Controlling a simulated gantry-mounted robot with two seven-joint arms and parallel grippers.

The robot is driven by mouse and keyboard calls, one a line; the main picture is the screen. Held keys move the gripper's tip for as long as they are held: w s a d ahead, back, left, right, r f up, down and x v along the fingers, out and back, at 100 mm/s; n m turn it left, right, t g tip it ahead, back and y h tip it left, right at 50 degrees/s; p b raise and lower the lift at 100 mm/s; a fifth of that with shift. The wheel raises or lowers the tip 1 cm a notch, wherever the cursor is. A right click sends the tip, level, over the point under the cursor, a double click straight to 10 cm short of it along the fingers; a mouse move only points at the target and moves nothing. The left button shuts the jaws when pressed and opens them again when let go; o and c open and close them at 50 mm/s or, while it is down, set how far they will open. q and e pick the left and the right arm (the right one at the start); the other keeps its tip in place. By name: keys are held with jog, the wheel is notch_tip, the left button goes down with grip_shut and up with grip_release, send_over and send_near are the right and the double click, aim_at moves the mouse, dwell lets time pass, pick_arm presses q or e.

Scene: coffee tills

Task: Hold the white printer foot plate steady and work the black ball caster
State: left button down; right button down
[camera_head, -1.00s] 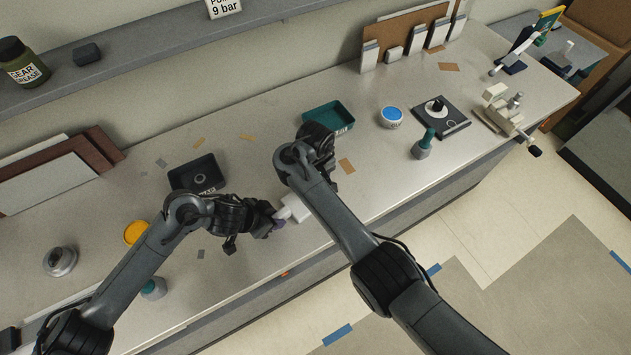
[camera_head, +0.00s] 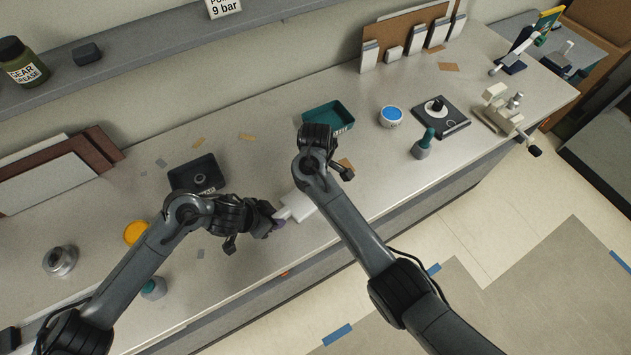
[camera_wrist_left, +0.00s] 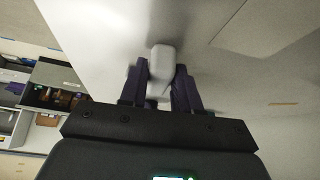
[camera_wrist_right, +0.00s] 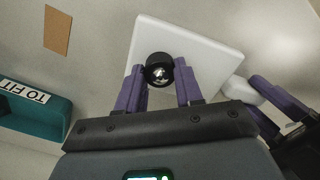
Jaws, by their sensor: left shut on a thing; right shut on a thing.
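The white printer foot plate (camera_head: 306,208) lies near the bench's front edge, partly behind my right arm. It also shows in the right wrist view (camera_wrist_right: 205,60), with a white tab (camera_wrist_right: 241,90) at its side. My left gripper (camera_head: 277,221) is shut on this tab; the left wrist view shows the tab (camera_wrist_left: 160,62) between its purple fingers. The black ball caster (camera_wrist_right: 159,69), a dark ring around a shiny ball, is at the plate's edge. My right gripper (camera_wrist_right: 161,92) is shut on it, with a finger on each side. The head view hides the caster.
A teal tray (camera_head: 330,116) marked TO FIT stands behind the plate, a black tray (camera_head: 196,174) to its left. A blue-topped tub (camera_head: 391,116), a teal-topped bottle (camera_head: 423,146) and a black square base (camera_head: 449,117) stand to the right.

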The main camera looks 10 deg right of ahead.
jog(key=m, duration=1)
jog(key=shift+m, duration=0.4)
jog(key=c, duration=0.7)
grip_release()
jog(key=shift+o, duration=0.2)
